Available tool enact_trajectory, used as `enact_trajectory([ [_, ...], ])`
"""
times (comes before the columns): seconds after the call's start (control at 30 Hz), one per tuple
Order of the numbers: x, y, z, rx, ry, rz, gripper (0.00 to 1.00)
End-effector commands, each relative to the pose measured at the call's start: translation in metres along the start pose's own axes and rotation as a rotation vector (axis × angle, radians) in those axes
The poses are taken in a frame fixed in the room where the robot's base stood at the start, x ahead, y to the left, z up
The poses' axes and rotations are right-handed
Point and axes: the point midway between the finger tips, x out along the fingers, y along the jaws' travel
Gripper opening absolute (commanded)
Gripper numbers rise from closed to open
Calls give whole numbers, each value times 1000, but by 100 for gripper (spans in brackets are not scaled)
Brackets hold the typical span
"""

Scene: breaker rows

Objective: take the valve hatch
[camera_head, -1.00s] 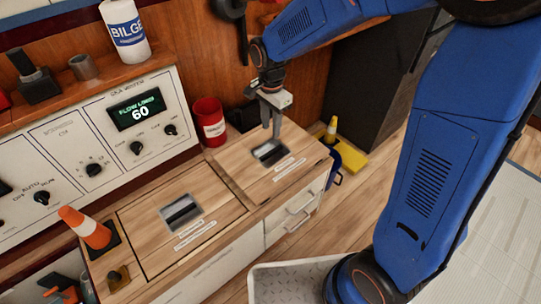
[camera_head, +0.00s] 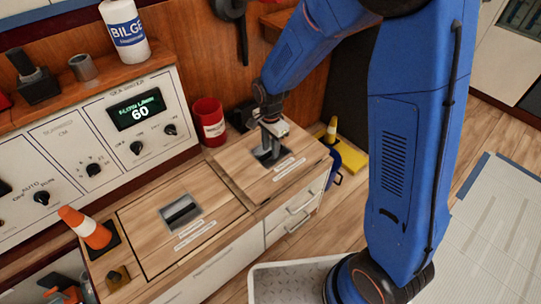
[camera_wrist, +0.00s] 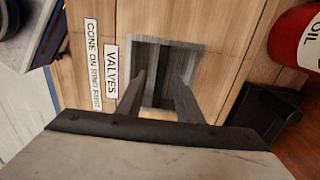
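The valve hatch (camera_head: 235,163) is a wooden panel in the right part of the cabinet top, flush and closed. Its recessed metal pull (camera_wrist: 160,50) and a "VALVES" label (camera_wrist: 111,72) show in the wrist view. A second label (camera_wrist: 92,63) appears to read "CONE ON STAND FIRST". My gripper (camera_head: 268,152) points down at the recess of this hatch. In the wrist view its two fingers (camera_wrist: 160,88) are apart, one on either side of the bar in the recess. I cannot tell whether they touch it.
Another wooden hatch (camera_head: 140,222) with its own pull lies left. A red can (camera_head: 208,124) stands behind the valve hatch. A yellow-and-white cone (camera_head: 331,130) stands beyond the cabinet's right end. A white tray (camera_head: 290,272) is in front.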

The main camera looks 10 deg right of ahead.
Motion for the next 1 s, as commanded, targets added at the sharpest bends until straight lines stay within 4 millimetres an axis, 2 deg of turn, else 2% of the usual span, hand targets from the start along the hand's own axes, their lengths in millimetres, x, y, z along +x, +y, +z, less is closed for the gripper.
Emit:
enact_trajectory([
  [0.1, 8, 0, 0, 0, 0, 0, 33],
  [0.33, 9, 0, 0, 0, 0, -1, 33],
  [0.37, 9, 0, 0, 0, 0, -1, 30],
  [0.5, 8, 0, 0, 0, 0, -1, 0],
  [1.0, 8, 0, 0, 0, 0, -1, 0],
])
